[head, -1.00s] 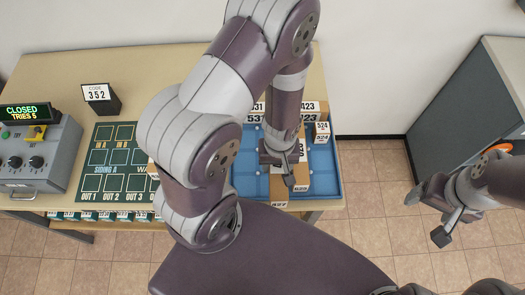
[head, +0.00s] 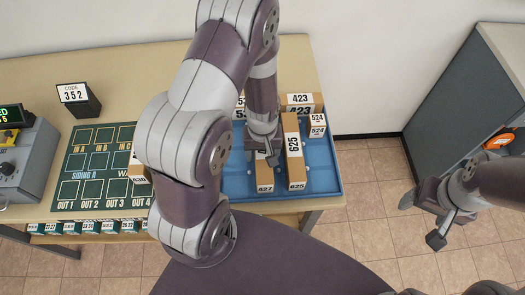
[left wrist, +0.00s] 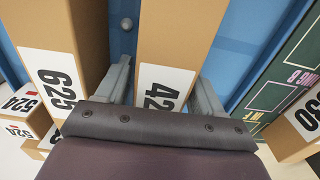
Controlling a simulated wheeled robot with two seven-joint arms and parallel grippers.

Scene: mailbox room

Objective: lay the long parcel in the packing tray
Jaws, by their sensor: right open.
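A long cardboard parcel labelled 427 (head: 265,188) lies along the blue packing tray (head: 325,180), left of another long parcel labelled 625 (head: 293,150). My left gripper (head: 264,157) is over the 427 parcel; the arm hides part of it. In the left wrist view, the fingers (left wrist: 163,75) are on both sides of the 427 parcel (left wrist: 165,40) and appear closed against it. The 625 parcel (left wrist: 60,45) is beside them, close to one finger. My right gripper (head: 428,222) is open and empty, out over the floor at right.
Parcels 423 (head: 300,100) and 524 (head: 317,125) occupy the tray's back right. A parcel (head: 139,175) sits on the green sorting mat (head: 85,165). The code stand (head: 78,98) and control box (head: 25,160) are at left; a grey cabinet (head: 455,90) stands at right.

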